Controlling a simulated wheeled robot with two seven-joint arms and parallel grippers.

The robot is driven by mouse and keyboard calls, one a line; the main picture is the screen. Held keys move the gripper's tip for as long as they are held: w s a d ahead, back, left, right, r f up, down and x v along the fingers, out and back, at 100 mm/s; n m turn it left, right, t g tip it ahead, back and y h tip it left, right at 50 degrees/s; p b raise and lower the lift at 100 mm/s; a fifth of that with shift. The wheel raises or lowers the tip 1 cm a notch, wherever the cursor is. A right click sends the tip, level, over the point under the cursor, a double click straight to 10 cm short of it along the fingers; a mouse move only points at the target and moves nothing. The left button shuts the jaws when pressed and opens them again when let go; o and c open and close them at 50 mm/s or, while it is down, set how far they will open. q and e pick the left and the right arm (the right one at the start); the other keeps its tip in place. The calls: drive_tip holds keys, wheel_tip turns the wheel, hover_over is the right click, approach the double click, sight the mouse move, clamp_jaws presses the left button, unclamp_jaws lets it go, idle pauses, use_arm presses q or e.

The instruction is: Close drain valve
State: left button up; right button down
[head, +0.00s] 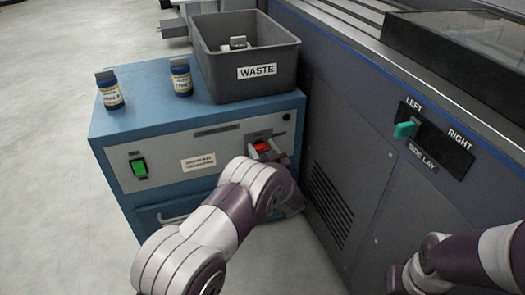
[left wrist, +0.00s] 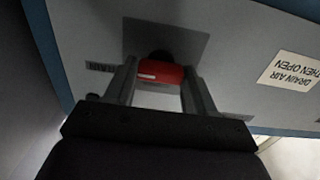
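The drain valve's red handle (head: 262,147) is at the right of the blue cabinet's grey front panel. In the left wrist view the red handle (left wrist: 162,73) lies crosswise in front of a grey plate, with a dark round part behind it. My left gripper (left wrist: 160,82) is at the valve, its fingers spread, one at each end of the handle. I cannot tell whether the fingers press on it. In the head view my left gripper (head: 267,152) is partly hidden behind my own wrist. My right gripper is not in view; only part of that arm shows.
The blue cabinet (head: 150,82) carries a grey WASTE bin (head: 222,78) and two small bottles (head: 110,92) (head: 181,78). A green switch (head: 138,168) is on its front. A large grey machine (head: 345,130) with a teal side-lay lever (head: 404,130) stands close at the right.

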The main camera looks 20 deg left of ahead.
use_arm(q)
drive_tip(key=c, duration=0.4)
drive_tip(key=shift+r+n, duration=0.1)
drive_tip(key=shift+n, duration=0.2)
drive_tip(key=n+p, duration=0.1)
drive_tip(key=n, duration=0.7)
drive_tip(key=shift+a, duration=0.1)
drive_tip(key=n, duration=0.4)
drive_tip(key=shift+n, duration=0.3)
drive_tip(key=n+b, duration=0.1)
drive_tip(key=n, duration=0.3)
drive_tip(key=shift+a+n+b, duration=0.1)
drive_tip(key=shift+n+b, duration=0.2)
drive_tip(key=shift+b, duration=0.05)
drive_tip(key=shift+n, duration=0.3)
